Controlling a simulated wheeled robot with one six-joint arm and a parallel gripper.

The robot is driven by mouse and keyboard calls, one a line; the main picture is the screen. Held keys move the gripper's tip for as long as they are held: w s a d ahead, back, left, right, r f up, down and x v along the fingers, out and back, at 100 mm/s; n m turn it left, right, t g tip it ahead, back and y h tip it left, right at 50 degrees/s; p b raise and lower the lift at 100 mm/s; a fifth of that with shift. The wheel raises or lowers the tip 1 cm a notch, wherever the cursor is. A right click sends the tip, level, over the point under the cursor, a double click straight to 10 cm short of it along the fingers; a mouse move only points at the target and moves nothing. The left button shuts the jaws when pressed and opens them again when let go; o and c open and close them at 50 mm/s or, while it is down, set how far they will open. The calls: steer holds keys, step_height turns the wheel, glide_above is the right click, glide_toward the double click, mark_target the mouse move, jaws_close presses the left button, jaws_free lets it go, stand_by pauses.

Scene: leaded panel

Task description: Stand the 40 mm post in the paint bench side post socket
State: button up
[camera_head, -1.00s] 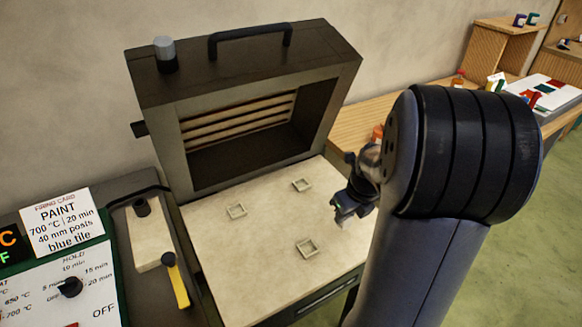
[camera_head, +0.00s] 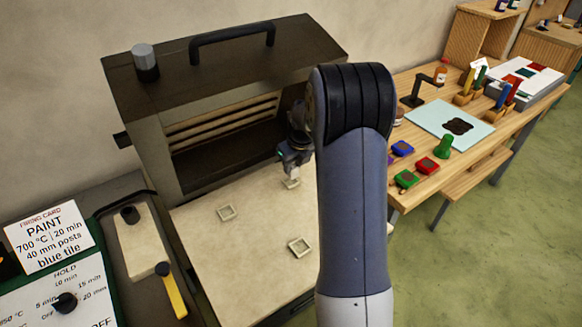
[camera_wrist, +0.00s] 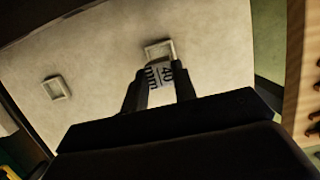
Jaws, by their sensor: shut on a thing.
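My gripper (camera_head: 293,168) is shut on the 40 mm post, a short pale block marked "40 mm" (camera_wrist: 162,76) in the wrist view. It holds the post over the pale kiln shelf (camera_head: 215,250), near the square socket at the back right (camera_head: 291,183). In the wrist view that socket's frame (camera_wrist: 158,48) shows just beyond the post. Whether the post's foot is inside the frame cannot be told. A second socket (camera_head: 227,213) lies to the left and a third (camera_head: 300,246) nearer the front; both look empty. The wrist view also shows another socket (camera_wrist: 57,88).
The open kiln (camera_head: 250,60) stands close behind the shelf. A control panel and firing card (camera_head: 48,235) are at the left. At the right, the paint bench (camera_head: 440,185) holds paint pots, a glass sheet and brushes. My arm hides the shelf's right part.

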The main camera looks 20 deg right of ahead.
steer(key=shift+w+a, duration=0.1)
steer(key=shift+w, duration=0.45)
steer(key=shift+f+p, duration=0.45)
steer(key=shift+f, duration=1.3)
steer(key=o, duration=1)
steer(key=shift+f, duration=0.15)
steer(key=b+v, duration=0.1)
steer(key=v, duration=1.1)
steer(key=shift+s, duration=0.1)
